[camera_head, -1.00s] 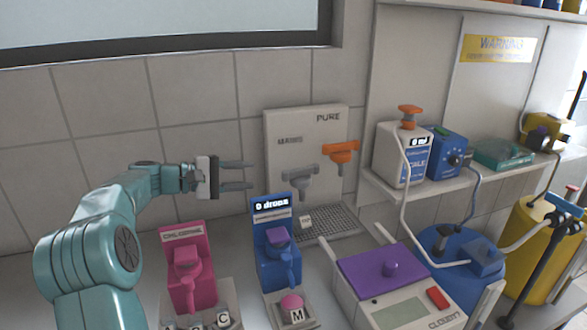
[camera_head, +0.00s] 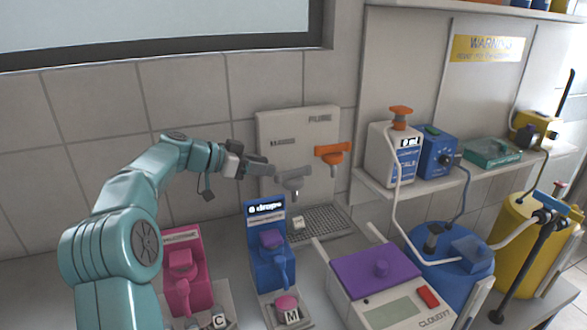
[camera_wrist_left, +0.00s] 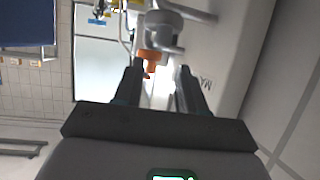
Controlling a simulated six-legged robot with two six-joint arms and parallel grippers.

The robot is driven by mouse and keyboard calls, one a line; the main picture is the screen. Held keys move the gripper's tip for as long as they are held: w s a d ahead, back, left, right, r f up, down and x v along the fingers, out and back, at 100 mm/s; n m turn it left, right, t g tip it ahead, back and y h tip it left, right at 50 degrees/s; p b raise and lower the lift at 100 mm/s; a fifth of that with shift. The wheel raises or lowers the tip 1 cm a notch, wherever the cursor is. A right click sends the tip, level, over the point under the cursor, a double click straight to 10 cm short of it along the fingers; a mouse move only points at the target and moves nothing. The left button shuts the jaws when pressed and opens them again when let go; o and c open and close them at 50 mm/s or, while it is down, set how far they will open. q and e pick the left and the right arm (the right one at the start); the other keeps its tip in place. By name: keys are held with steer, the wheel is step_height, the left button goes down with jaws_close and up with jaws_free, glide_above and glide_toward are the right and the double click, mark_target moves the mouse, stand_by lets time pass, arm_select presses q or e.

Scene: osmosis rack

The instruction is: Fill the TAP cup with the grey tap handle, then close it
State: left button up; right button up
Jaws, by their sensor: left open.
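The grey tap (camera_head: 294,179) sticks out from the white panel at the back. My left gripper (camera_head: 268,170) is open and empty, just left of the grey tap's handle. In the left wrist view the open fingers (camera_wrist_left: 160,78) point toward the grey tap (camera_wrist_left: 166,20), which lies ahead of them; I cannot tell whether they touch it. The orange tap (camera_head: 332,152) is to its right and shows beyond the fingers (camera_wrist_left: 152,58) in the wrist view. A small white cup (camera_head: 298,222) stands on the grate below the grey tap; its lettering is too small to read. My right gripper is out of view.
A blue dropper stand (camera_head: 268,250) with an M cup (camera_head: 290,316) and a pink stand (camera_head: 184,268) with a C cup (camera_head: 219,321) stand in front. A purple-lidded meter (camera_head: 378,270) is at right.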

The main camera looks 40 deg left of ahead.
mark_target(293, 170)
arm_select(q)
steer(key=p+x, duration=0.2)
steer(key=x, duration=0.7)
steer(key=shift+w+d, duration=0.15)
steer(key=shift+w, duration=0.1)
steer(key=shift+f, duration=0.1)
